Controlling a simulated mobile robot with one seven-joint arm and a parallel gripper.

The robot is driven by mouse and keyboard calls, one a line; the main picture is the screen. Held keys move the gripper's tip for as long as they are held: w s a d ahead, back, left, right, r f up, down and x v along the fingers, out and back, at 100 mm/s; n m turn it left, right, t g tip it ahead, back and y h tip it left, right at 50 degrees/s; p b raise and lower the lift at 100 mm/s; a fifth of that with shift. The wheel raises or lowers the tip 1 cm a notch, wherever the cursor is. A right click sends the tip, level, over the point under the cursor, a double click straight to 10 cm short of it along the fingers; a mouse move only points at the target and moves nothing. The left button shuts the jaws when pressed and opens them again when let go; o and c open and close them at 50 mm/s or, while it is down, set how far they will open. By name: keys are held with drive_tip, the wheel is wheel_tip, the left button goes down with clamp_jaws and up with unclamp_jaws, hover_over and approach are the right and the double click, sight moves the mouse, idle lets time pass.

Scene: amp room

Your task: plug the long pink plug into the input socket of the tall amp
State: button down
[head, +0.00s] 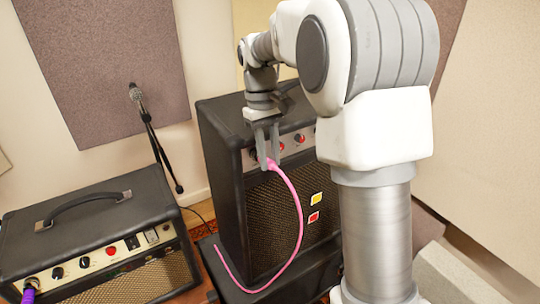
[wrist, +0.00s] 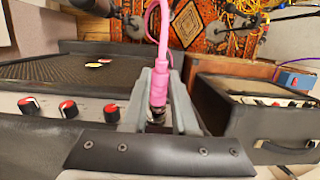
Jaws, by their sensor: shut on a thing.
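The tall amp (head: 213,150) stands upright in the middle of the head view, its control panel of red knobs along the upper front. My gripper (head: 268,163) is in front of the left part of that panel, pointing down. It is shut on the pink plug (head: 270,164), whose pink cable (head: 300,215) hangs in a loop in front of the amp grille. In the wrist view the plug (wrist: 160,85) sits between my two fingers, with a darker end near the amp's top edge. I cannot make out the input socket; my gripper covers part of the panel.
A smaller amp (head: 90,215) with a handle stands at the left, a purple plug (head: 29,288) at its panel's left end. A microphone (head: 137,97) on a stand is behind it. The wrist view shows a patterned rug (wrist: 205,30) and a blue box (wrist: 297,80).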

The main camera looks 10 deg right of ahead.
drive_tip(key=c, duration=0.6)
unclamp_jaws()
drive_tip(key=shift+w, duration=0.1)
drive_tip(key=p+v, duration=0.2)
drive_tip(key=v, duration=1.4)
drive_tip(key=s+r+t, duration=0.2)
drive_tip(key=s+r, duration=0.1)
drive_tip(key=s, duration=0.3)
drive_tip(key=s+f+m+t, duration=0.1)
drive_tip(key=s+f+t, duration=0.1)
drive_tip(key=s, duration=0.4)
drive_tip(key=s+d+f+m+t, duration=0.1)
drive_tip(key=s+f+t, duration=0.1)
drive_tip(key=s+f, duration=0.3)
drive_tip(key=s+d+f+m+t, duration=0.1)
drive_tip(key=s+f, duration=0.3)
drive_tip(key=s, duration=0.5)
drive_tip(key=shift+m+t+y, duration=0.3)
drive_tip(key=shift+t+y, duration=0.1)
